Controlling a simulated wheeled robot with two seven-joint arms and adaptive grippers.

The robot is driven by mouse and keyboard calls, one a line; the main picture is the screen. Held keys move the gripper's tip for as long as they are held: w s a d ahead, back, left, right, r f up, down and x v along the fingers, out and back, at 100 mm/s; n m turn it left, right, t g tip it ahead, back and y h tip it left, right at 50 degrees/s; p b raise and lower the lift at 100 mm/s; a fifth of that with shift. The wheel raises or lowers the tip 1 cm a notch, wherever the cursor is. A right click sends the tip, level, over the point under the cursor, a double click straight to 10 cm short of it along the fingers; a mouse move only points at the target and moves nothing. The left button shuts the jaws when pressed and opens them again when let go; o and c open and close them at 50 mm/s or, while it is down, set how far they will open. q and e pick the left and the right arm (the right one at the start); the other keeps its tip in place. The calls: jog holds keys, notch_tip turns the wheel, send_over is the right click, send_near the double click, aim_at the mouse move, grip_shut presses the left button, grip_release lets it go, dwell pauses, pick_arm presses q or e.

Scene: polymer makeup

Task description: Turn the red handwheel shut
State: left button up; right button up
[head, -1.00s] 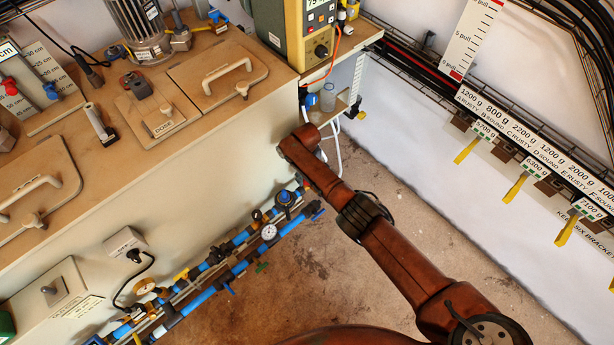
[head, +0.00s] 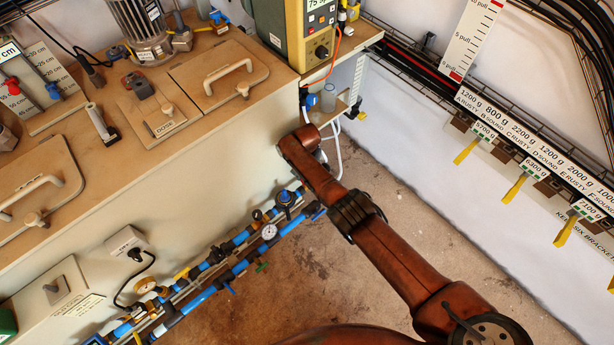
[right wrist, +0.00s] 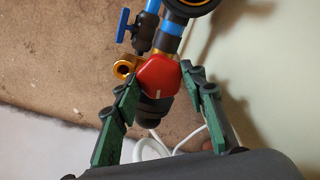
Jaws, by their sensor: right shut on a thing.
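The red handwheel (right wrist: 158,76) shows in the right wrist view, at the end of the pipe fittings, with a short pale mark on its face. My right gripper (right wrist: 161,72) has its green fingers on either side of the handwheel and is shut on it. In the head view, my right arm reaches from the lower right toward the end of the pipe run. It hides the handwheel and the right gripper there. My left gripper is not in view.
Blue pipes (head: 240,275) with valves and a pressure gauge (head: 269,231) run along the bench front. A blue lever valve (right wrist: 123,25) and a brass fitting (right wrist: 125,66) lie close to the handwheel. A white hose (right wrist: 165,149) hangs nearby. The floor (head: 390,180) right of the arm is clear.

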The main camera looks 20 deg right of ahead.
jog(key=shift+m, duration=1.1)
jog(key=o, duration=1.1)
jog(key=shift+o, duration=0.2)
jog(key=shift+w+a+r, duration=0.1)
jog(key=shift+a+r, duration=0.1)
jog(key=shift+r, duration=0.4)
notch_tip(320, 180, up, 11)
jog(key=shift+d, duration=0.2)
